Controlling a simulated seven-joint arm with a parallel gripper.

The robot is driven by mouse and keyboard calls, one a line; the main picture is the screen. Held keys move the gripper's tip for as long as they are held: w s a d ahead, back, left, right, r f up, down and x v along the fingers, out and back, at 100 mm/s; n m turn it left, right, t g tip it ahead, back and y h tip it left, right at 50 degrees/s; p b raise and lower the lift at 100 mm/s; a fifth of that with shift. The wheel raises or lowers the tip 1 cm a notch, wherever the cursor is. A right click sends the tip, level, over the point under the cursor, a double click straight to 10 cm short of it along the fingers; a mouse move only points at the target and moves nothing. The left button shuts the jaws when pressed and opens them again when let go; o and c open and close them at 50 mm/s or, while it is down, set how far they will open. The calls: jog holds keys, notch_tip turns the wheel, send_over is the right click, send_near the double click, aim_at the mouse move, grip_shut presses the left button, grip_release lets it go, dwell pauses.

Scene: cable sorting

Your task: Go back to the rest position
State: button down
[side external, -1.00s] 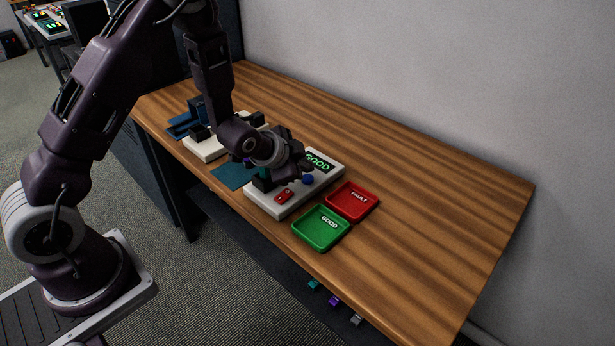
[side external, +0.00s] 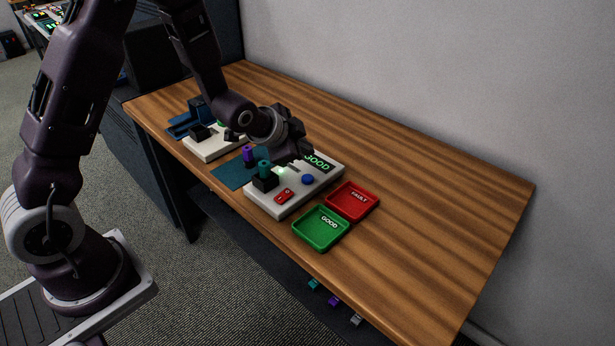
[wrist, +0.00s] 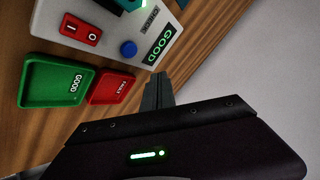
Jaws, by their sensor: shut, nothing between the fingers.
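My gripper (side external: 303,155) is shut and empty, raised over the back edge of the white tester box in the side view. Its closed fingers also show in the wrist view (wrist: 158,92). The tester box (side external: 276,208) has a lit display (side external: 318,163) reading GOOD, a blue button (side external: 307,180) and a red switch (side external: 284,195). A teal connector (side external: 264,167) stands in the black socket (side external: 264,183) on the box. A purple connector (side external: 248,154) stands on the blue-green mat (side external: 229,177) behind it.
An empty green GOOD tray (side external: 318,243) and an empty red FAULT tray (side external: 345,209) sit right of the tester. A second white device (side external: 204,152) stands at the left. The table's right part (side external: 450,220) is clear. A grey wall (side external: 420,90) runs along the back.

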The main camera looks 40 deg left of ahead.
jog(key=shift+r, duration=0.1)
jog(key=s+d+r+n+g, duration=0.2)
jog(key=s+r+n, duration=0.2)
jog(key=s+r, duration=0.95)
jog(key=s+d+r+n, duration=0.1)
jog(key=s+n, duration=0.1)
jog(key=s, duration=0.7)
jog(key=s+d+r+n+g+h, duration=0.1)
jog(key=s+r, duration=0.1)
jog(key=s, duration=0.7)
jog(key=shift+s+r+n+g, duration=0.2)
jog(key=shift+r+n+g, duration=0.1)
jog(key=shift+n, duration=0.1)
